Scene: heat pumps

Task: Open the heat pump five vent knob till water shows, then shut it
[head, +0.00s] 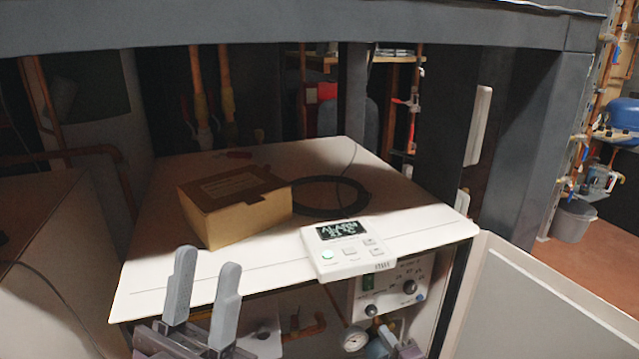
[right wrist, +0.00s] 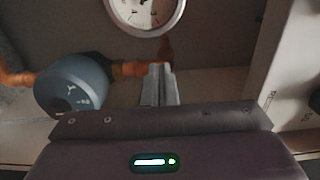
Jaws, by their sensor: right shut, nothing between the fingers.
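The heat pump (head: 140,290) is a white cabinet with its front open. I cannot tell which part is the vent knob; no water shows. A dial gauge (head: 354,338) sits inside, also in the right wrist view (right wrist: 145,12). Beside it is a round blue-grey part (right wrist: 70,88) on a copper pipe (right wrist: 125,69). My left gripper (head: 207,280) is open and empty before the cabinet's left part. My right gripper (right wrist: 158,84) is shut and empty, its tips at the copper pipe, below the gauge; contact is unclear. In the head view a grey tip, probably its, shows at the bottom edge.
A white controller (head: 347,258) with an "ALARM" display lies on the cabinet's front edge, above a panel with knobs (head: 409,287). A cardboard box (head: 235,205) and black cable coil (head: 330,197) lie on top. An open white door (head: 540,305) stands at right; a dark beam (head: 300,25) crosses above.

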